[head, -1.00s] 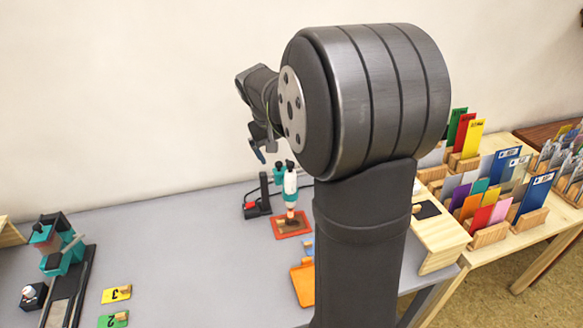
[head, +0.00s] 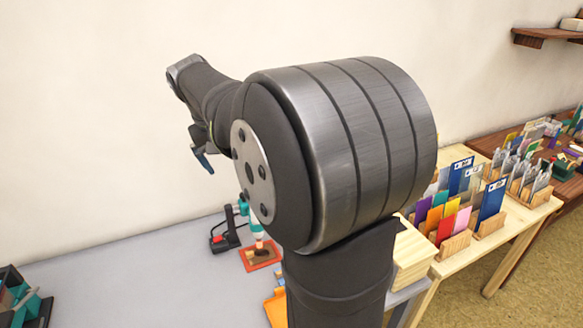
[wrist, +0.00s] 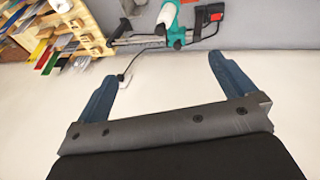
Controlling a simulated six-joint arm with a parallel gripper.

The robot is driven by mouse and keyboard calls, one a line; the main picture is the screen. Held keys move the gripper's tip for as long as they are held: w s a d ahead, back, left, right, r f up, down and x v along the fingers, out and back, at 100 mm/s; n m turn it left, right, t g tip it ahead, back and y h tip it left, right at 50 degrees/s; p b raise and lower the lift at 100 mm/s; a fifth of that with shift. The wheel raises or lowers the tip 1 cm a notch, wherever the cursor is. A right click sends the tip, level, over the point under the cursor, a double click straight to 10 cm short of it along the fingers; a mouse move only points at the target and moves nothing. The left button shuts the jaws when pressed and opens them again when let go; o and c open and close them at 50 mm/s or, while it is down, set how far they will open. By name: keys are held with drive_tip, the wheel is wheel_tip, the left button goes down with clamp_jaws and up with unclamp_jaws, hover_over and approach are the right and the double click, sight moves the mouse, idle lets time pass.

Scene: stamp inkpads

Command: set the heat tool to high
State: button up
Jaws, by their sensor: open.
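The heat tool (head: 257,232), teal and white, stands upright beside a black stand with a red part (head: 217,240). Its lower end is over an orange-rimmed mat (head: 265,262). In the wrist view the heat tool (wrist: 168,22) is at the top edge, partly cut off, beside the black and red part (wrist: 210,14). Its setting cannot be read. My gripper (head: 203,158) is high up, left of and above the tool, apart from it. In the wrist view my gripper (wrist: 163,68) has two blue fingers spread wide with nothing between them.
A wooden side table (head: 510,225) with card holders stands at the right. Teal and black equipment (head: 22,300) is at the left edge of the grey table (head: 120,275). My own arm covers part of the table. A cable (wrist: 128,66) shows in the wrist view.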

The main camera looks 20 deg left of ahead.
drive_tip(key=c, duration=0.9)
drive_tip(key=shift+d+f, duration=0.1)
drive_tip(key=shift+f, duration=0.15)
drive_tip(key=c, duration=0.4)
drive_tip(key=shift+o, duration=0.2)
drive_tip(key=s+d+f+m+g+y, duration=0.1)
drive_tip(key=d+f+m+g+y, duration=0.25)
drive_tip(key=f+m+g, duration=0.35)
drive_tip(key=s+d+f+m+g+y, duration=0.15)
drive_tip(key=d+f+m+g, duration=0.3)
drive_tip(key=f, duration=0.45)
drive_tip(key=w+d+m+t+y, duration=0.7)
drive_tip(key=w+d+m+y, duration=0.25)
drive_tip(key=m+y, duration=0.55)
drive_tip(key=shift+m+h, duration=0.45)
drive_tip(key=shift+h, duration=0.15)
drive_tip(key=a, duration=1.6)
drive_tip(key=shift+w+a+f, duration=0.1)
drive_tip(key=shift+a+f, duration=0.2)
drive_tip(key=shift+a, duration=0.05)
drive_tip(key=shift+c, duration=0.4)
